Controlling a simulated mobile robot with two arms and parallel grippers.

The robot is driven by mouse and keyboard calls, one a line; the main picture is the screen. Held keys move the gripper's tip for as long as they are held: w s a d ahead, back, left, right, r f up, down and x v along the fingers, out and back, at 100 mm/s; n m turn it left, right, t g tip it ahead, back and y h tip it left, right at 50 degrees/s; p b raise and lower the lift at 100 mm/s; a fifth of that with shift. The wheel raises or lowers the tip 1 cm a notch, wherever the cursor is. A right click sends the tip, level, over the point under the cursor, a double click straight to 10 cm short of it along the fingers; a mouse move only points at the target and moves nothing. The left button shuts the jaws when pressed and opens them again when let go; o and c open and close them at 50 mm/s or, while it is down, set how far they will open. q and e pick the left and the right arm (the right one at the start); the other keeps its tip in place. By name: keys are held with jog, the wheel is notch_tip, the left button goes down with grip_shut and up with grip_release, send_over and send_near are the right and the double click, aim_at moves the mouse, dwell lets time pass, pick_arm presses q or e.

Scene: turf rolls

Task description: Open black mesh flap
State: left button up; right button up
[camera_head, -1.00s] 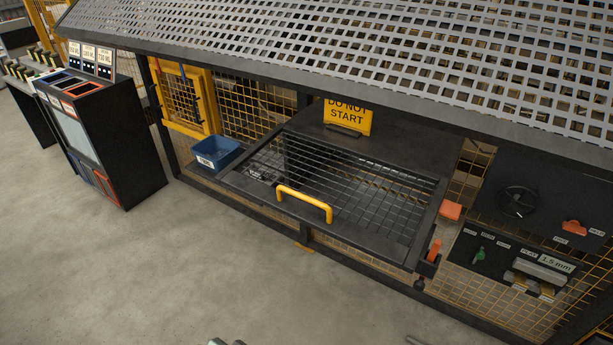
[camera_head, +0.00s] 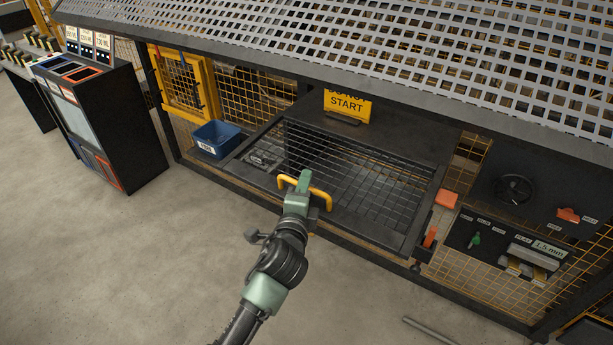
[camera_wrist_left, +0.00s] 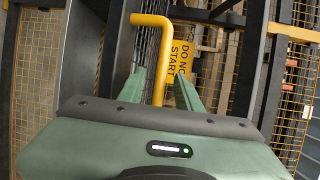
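The black mesh flap (camera_head: 388,195) lies across the machine's opening, its dark frame down all round as far as I can tell. A yellow bar handle (camera_head: 322,199) sits on its front edge. My left gripper (camera_head: 304,180) is at the handle's left part and hides some of it. In the left wrist view, the two green fingers (camera_wrist_left: 160,90) are apart, with the yellow handle (camera_wrist_left: 165,63) passing between them. A gap shows beside the bar, so the gripper is not closed on it. My right gripper is in neither view.
A yellow sign (camera_head: 346,105) stands behind the flap. A blue bin (camera_head: 216,139) is to the left. An orange-handled lever (camera_head: 430,237) and a control panel (camera_head: 510,250) are to the right. A perforated grey canopy (camera_head: 380,50) overhangs above. The floor in front is mostly clear.

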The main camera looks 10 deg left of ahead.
pick_arm(q)
jog(key=w, duration=0.3)
jog(key=shift+w+f, duration=0.1)
jog(key=shift+f, duration=0.1)
jog(key=shift+a, duration=0.1)
grip_shut()
dwell(1.2)
